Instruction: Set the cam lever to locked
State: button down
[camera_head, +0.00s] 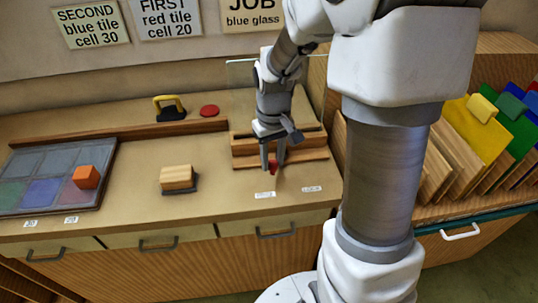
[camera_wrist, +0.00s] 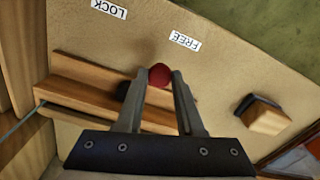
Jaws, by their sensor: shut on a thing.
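The FREE label (camera_wrist: 185,41) is close to the knob. The LOCK label (camera_wrist: 109,9) is farther off to the left in the wrist view. The lever's lower part and pivot are mostly hidden by my fingers.
Wooden rails (camera_head: 248,152) lie directly behind the lever. A wooden block on a dark base (camera_head: 177,178) stands to the left. A tile panel with an orange cube (camera_head: 87,177) is farther left. A rack of coloured sheets (camera_head: 468,135) stands right. The bench front is clear.

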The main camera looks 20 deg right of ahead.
jog(key=d+n, duration=0.1)
jog(key=s+d+n+p, duration=0.1)
jog(key=n, duration=0.1)
jog(key=shift+s+d+r+n, duration=0.1)
jog(key=shift+n, duration=0.2)
jog(key=d+n, duration=0.1)
jog(key=n+p, duration=0.1)
jog(key=shift+s+d+n, duration=0.2)
jog(key=shift+d+n, duration=0.15)
jog(key=shift+n, duration=0.05)
jog(key=d+n+p, duration=0.2)
jog(key=n, duration=0.1)
jog(key=shift+d, duration=0.15)
jog(key=shift+w+d+n+p, duration=0.2)
jog(key=shift+d+n+p, duration=0.3)
jog(key=shift+n, duration=0.4)
jog(key=shift+w+d+n+p, duration=0.2)
jog(key=shift+d+n+p, duration=0.3)
jog(key=shift+n, duration=0.4)
jog(key=c, duration=0.5)
grip_release()
jog(key=shift+c, duration=0.2)
